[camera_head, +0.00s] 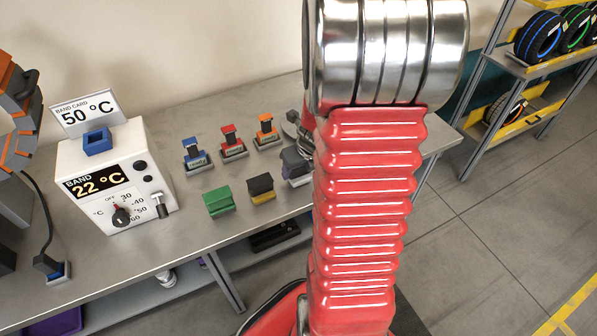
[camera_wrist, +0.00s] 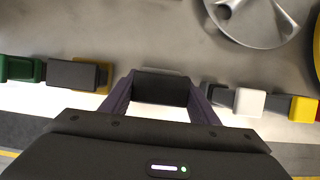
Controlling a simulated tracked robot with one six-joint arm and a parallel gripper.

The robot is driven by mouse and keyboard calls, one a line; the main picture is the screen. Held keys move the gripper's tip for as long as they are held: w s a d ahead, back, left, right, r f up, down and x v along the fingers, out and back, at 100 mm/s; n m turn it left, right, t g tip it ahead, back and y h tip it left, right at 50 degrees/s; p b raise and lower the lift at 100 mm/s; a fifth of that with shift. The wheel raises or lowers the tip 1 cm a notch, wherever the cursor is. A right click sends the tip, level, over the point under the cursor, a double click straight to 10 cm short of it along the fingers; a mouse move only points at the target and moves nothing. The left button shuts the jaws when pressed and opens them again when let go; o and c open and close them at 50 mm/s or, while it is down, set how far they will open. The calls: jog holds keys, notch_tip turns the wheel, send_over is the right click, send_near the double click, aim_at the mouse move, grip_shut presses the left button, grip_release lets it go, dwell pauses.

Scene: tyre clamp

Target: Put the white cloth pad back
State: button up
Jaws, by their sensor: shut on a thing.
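My gripper (camera_wrist: 160,92) is shut on a dark block with a pale grey-white edge, its two fingers on either side. This dark block (camera_wrist: 160,88) may be the white cloth pad's handle, but the white face is mostly hidden. In the head view, the dark block with a pale base (camera_head: 296,170) is at the bench's front edge, partly behind my arm. I cannot tell whether it touches the bench. A separate white block (camera_wrist: 250,102) with a dark part beside it is right of my gripper in the wrist view.
A green block (camera_head: 218,201) and a dark-topped yellow block (camera_head: 261,189) are close by on the left. Blue (camera_head: 195,155), red (camera_head: 233,144) and orange (camera_head: 267,132) handled pieces stand behind. A silver wheel (camera_wrist: 252,18) lies beyond my gripper. A temperature box (camera_head: 115,180) stands left.

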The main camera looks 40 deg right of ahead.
jog(key=shift+f, duration=0.7)
jog(key=o, duration=1)
jog(key=shift+c, duration=0.2)
jog(key=shift+v, duration=0.85)
jog(key=v, duration=1)
jog(key=shift+r, duration=0.15)
